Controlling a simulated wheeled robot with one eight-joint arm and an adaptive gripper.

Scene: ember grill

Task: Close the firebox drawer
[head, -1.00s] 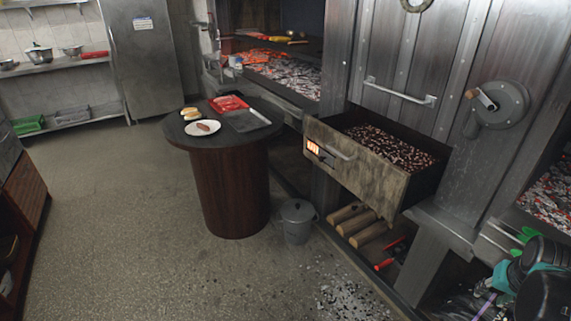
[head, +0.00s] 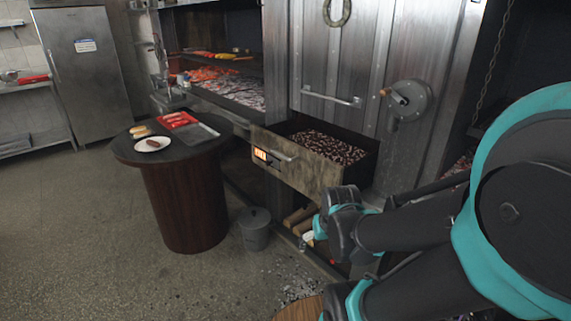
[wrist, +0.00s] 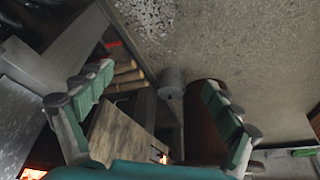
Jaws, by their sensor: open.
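The firebox drawer (head: 317,176) stands pulled out of the metal grill front, with dark and glowing coals (head: 330,147) inside. Its worn front carries a bar handle (head: 284,156) and a small lit orange panel (head: 261,155). In the wrist view, the drawer front (wrist: 122,132) lies below and between my gripper's fingers. My gripper (wrist: 157,82) is open and empty, its two teal-padded fingers wide apart. In the head view my arm comes in from the right, close to the drawer's right front corner. Whether it touches the drawer I cannot tell.
A round table (head: 125,154) with a plate and trays stands left of the drawer. A lidded bucket (head: 255,230) is on the floor between them. Logs (head: 300,215) lie beneath the drawer. A crank wheel (head: 409,100) is on the grill at right. Floor at front left is clear.

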